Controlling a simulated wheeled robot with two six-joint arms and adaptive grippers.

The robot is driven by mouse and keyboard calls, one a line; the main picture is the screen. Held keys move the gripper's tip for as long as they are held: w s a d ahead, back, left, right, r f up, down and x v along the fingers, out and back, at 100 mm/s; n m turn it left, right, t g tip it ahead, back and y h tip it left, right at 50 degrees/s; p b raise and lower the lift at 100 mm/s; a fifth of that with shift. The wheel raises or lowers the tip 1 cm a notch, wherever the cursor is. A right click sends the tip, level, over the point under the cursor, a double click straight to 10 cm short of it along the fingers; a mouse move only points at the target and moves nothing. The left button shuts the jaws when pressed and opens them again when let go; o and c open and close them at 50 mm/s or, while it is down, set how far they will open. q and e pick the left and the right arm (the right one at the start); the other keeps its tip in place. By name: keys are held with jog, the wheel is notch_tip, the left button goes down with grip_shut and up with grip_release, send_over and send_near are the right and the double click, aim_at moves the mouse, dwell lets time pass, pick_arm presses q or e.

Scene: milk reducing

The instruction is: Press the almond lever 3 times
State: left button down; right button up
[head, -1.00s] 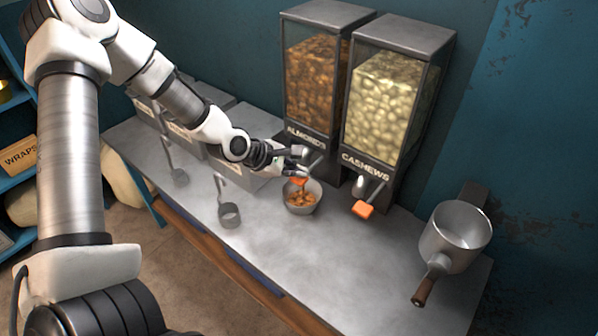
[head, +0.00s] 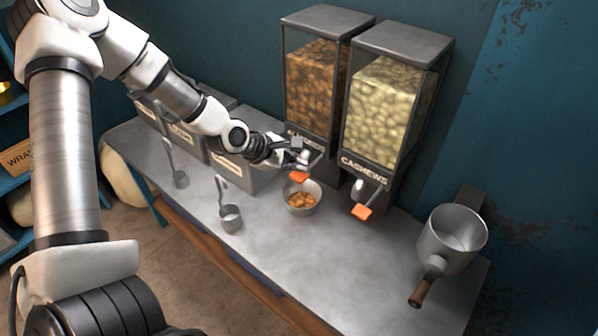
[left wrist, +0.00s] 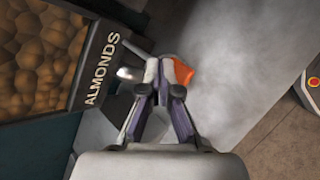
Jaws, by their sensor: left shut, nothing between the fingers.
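The almond dispenser (head: 312,85) is a clear bin of brown nuts, labelled ALMONDS in the left wrist view (left wrist: 101,68). Its orange lever (head: 299,177) sticks out at the front above a metal bowl (head: 303,207) holding some almonds. My left gripper (head: 300,158) is shut and empty, just above and beside the lever. In the left wrist view the closed fingertips (left wrist: 159,68) partly cover the orange lever (left wrist: 183,72); I cannot tell whether they touch it. My right gripper is out of view.
The cashew dispenser (head: 385,110) with its own orange lever (head: 361,212) stands right of the almonds. Metal scoops (head: 230,217) and grey bins (head: 235,170) are at left. A metal pot (head: 455,235) with wooden handle is at right. The counter's front middle is clear.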

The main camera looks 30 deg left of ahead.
pick_arm(q)
notch_tip(320, 180, up, 5)
jog(key=p, duration=0.3)
jog(key=shift+p, duration=0.4)
dwell(1.8)
